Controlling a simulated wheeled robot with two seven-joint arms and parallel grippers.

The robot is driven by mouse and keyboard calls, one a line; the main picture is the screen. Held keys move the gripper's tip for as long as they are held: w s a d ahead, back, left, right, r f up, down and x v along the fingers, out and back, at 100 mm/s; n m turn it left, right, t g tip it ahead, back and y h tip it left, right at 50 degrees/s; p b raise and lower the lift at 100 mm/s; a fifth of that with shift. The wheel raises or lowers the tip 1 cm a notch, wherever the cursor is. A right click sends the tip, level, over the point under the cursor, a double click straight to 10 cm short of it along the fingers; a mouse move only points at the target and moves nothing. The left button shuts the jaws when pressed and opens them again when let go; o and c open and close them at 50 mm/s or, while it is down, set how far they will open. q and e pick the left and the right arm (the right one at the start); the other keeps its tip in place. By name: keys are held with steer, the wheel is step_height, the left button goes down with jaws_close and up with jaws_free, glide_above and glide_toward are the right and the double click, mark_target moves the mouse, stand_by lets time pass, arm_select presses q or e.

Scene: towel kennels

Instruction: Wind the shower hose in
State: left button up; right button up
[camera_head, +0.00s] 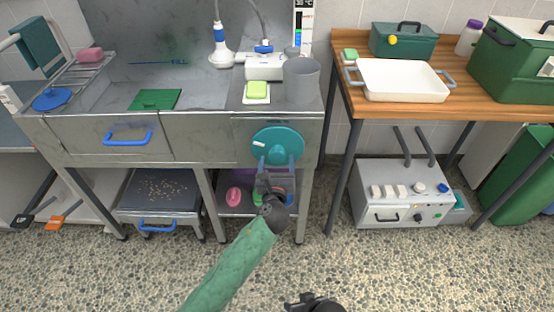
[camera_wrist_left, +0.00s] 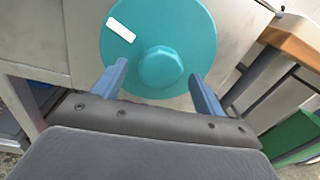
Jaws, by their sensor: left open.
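A round teal hose reel wheel (camera_head: 278,143) is mounted on the front of the steel sink unit, with a white mark and a central knob (camera_wrist_left: 161,67) that shows in the left wrist view. My left gripper (camera_head: 277,164) is open in front of the wheel's lower part. In the left wrist view its two blue fingers (camera_wrist_left: 158,84) stand apart on either side of the knob, and I see no contact. The shower head (camera_head: 221,53) stands at the back of the sink with its grey hose (camera_head: 257,14) rising behind it. My right gripper (camera_head: 303,304) shows only partly at the bottom edge.
A wooden table (camera_head: 400,108) with a white tray (camera_head: 403,81) stands to the right. Open pebbled floor lies in front.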

arm_select(q)
steer(key=shift+w, duration=0.7)
